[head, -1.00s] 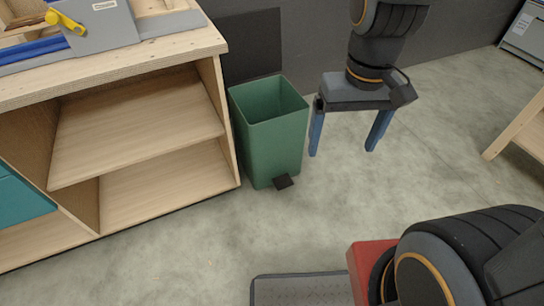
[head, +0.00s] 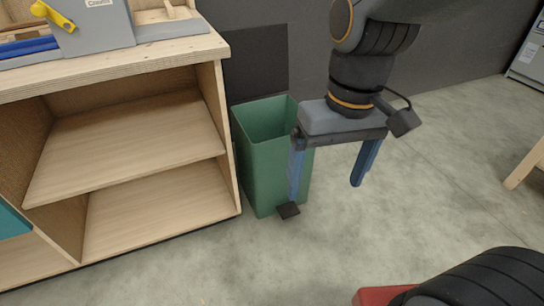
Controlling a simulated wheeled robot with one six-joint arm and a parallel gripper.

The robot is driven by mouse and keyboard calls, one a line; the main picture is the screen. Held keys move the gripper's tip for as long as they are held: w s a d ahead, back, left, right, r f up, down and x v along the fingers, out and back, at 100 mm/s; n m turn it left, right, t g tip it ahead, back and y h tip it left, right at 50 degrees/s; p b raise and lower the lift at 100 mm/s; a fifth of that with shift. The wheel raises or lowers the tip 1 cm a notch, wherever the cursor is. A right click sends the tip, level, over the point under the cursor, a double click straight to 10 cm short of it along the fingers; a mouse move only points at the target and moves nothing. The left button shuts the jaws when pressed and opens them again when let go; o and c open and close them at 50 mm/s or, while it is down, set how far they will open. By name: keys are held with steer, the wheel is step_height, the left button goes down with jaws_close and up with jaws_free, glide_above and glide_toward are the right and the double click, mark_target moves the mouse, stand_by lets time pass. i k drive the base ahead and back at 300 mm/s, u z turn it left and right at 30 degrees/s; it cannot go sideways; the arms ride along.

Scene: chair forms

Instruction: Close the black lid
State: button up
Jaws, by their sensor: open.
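The black lid (head: 257,62) stands upright at the back of the green bin (head: 262,165), against the dark wall, so the bin is open at the top. A black pedal (head: 288,210) sticks out at the bin's front foot. My gripper (head: 326,190) points down with its two blue fingers wide apart and nothing between them. In the picture its left finger overlaps the bin's right front side; whether it touches the bin I cannot tell. The gripper hides the bin's upper right corner.
A wooden workbench (head: 130,225) with open shelves stands close at the bin's left. A grey box with a yellow handle (head: 95,25) sits on its top. Concrete floor (head: 420,210) is clear to the right. A wooden leg (head: 527,165) shows at the right edge.

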mark_target(257, 66)
steer(key=u, duration=0.75)
steer(key=i, duration=1)
steer(key=z, duration=0.8)
steer(key=i, duration=0.5)
steer(key=u, duration=0.05)
